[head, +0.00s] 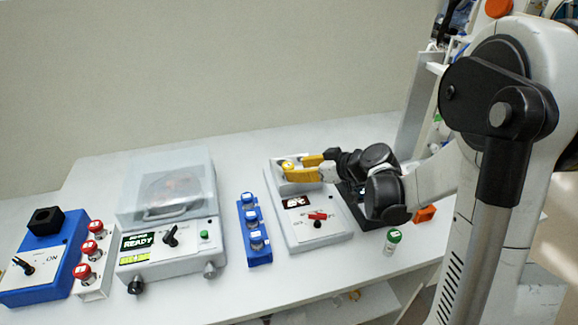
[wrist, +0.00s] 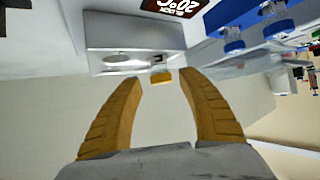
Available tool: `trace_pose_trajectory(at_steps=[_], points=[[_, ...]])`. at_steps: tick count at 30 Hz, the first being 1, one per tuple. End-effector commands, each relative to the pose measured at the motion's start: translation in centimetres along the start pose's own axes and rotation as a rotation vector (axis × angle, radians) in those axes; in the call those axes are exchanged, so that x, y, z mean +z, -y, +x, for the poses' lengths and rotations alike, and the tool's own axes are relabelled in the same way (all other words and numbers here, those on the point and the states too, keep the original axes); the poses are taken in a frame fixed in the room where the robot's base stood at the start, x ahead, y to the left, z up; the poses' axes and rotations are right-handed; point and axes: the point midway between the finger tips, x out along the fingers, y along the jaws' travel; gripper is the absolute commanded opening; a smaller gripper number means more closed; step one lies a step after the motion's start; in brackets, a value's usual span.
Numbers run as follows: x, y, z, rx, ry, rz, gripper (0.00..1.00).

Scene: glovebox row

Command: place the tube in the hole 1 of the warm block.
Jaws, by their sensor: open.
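The warm block (head: 318,238) is a grey unit with a black label and a red switch; a pale metal block sits at its back. A yellow-capped tube (head: 288,165) shows at that metal block, and its cap also shows in the wrist view (wrist: 161,76). The wrist view shows a pale round opening in the metal block (wrist: 135,30) beside the tube; hole numbers are not readable. My gripper (head: 296,168) has yellow fingers, spread apart, with the cap between or just beyond the tips. I see no clear contact. The tube's lower part is hidden.
A lidded centrifuge-like unit (head: 150,258) and a rack of red-capped tubes (head: 77,291) are further left. A green-capped tube (head: 392,241) stands right of the warm block, near the table's front.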

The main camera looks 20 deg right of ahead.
Motion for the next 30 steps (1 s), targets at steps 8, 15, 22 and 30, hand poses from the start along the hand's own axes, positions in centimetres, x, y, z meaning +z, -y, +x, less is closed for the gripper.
trace_pose_trajectory(at_steps=[8,15,22,30], points=[[-0.2,-0.1,-5.7,0.002,0.000,0.001,0.48],[-0.4,1.3,-7.3,0.000,0.036,0.027,0.48],[-0.7,8.4,-10.7,0.067,0.250,0.183,0.48],[1.8,15.2,-17.6,0.292,0.414,0.335,0.48]])
